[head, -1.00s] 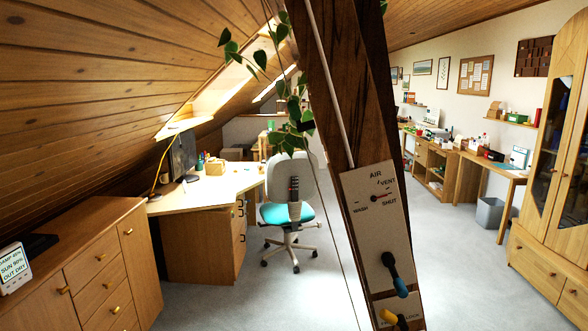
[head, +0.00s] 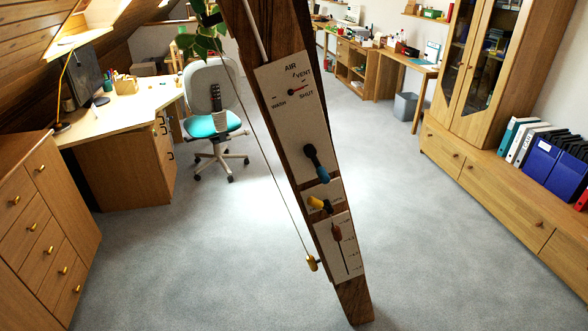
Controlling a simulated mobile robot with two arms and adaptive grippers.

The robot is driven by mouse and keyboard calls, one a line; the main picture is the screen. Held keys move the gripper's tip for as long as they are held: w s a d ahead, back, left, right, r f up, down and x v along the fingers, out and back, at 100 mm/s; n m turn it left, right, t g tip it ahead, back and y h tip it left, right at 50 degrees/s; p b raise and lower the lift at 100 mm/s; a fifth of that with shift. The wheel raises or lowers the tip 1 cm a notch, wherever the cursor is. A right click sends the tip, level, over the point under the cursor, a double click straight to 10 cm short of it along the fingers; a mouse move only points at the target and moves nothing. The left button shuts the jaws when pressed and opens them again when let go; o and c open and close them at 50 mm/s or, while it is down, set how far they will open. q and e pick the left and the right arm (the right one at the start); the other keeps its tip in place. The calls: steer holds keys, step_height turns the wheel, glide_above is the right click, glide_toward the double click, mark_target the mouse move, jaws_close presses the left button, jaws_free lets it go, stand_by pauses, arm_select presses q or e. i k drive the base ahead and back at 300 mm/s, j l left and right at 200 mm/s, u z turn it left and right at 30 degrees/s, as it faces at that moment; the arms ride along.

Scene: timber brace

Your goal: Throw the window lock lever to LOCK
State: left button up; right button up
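The window lock lever (head: 316,203) has a yellow grip and a dark part. It sits on a small pale plate (head: 331,191) on the leaning timber brace (head: 352,300). In the earlier picture the word LOCK shows at the right of this plate; now its lettering is too small to read. Neither of my grippers is in view.
Above is a plate with an AIR dial (head: 291,92) and a black lever with a blue grip (head: 318,165). Below is a scale plate with a reddish-brown slider (head: 337,232). A cord with a brass end (head: 312,263) hangs left. Grey floor (head: 440,250) is clear around the brace.

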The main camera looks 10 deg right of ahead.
mark_target(326, 205)
steer(key=z, duration=0.65)
steer(key=i+j+z, duration=0.15)
steer(key=j+z, duration=0.2)
steer(key=z, duration=0.15)
steer(key=i+j+z, duration=0.1)
steer(key=j+z, duration=1.15)
steer(key=z, duration=0.15)
